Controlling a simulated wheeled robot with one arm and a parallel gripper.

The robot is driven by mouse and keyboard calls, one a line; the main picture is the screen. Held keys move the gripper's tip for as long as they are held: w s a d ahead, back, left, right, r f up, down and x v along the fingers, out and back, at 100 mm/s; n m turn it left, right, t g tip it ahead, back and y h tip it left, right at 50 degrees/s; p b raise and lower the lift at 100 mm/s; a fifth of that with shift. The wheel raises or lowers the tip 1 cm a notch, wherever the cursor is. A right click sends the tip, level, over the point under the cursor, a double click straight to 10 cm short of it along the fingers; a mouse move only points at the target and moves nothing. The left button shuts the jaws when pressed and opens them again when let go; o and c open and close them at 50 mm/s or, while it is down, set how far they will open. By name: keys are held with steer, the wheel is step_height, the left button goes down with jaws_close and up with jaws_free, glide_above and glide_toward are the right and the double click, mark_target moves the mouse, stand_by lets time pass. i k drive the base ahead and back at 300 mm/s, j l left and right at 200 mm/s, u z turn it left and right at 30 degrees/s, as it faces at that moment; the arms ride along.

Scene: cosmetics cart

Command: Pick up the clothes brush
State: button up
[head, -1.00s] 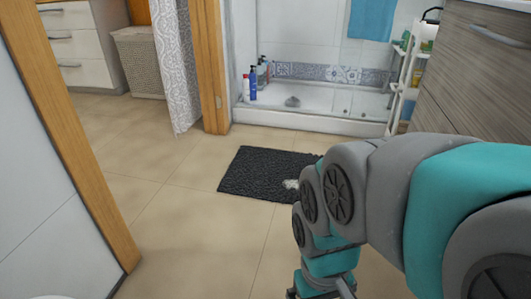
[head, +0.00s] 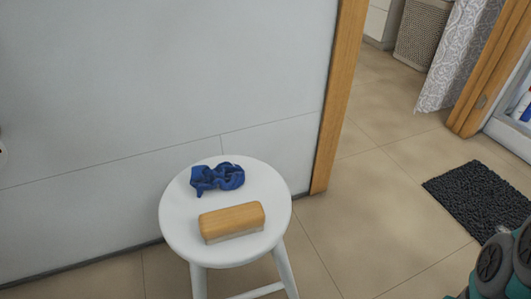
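The clothes brush (head: 232,221) has a light wooden back with pale bristles underneath. It lies bristles down on the front part of a round white stool (head: 178,233). A crumpled blue cloth (head: 218,177) lies behind it on the same seat, a small gap apart. Part of my arm shows at the lower right edge, well to the right of the stool. My gripper itself is out of view.
A white wall (head: 150,90) stands right behind the stool. A wooden door frame (head: 338,100) rises to its right. A dark mat (head: 480,200) lies on the tiled floor at right. A patterned curtain (head: 455,60) and a wicker basket (head: 424,33) are farther back. Floor between stool and mat is clear.

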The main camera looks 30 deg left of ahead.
mark_target(240, 220)
steer(key=u, duration=1.9)
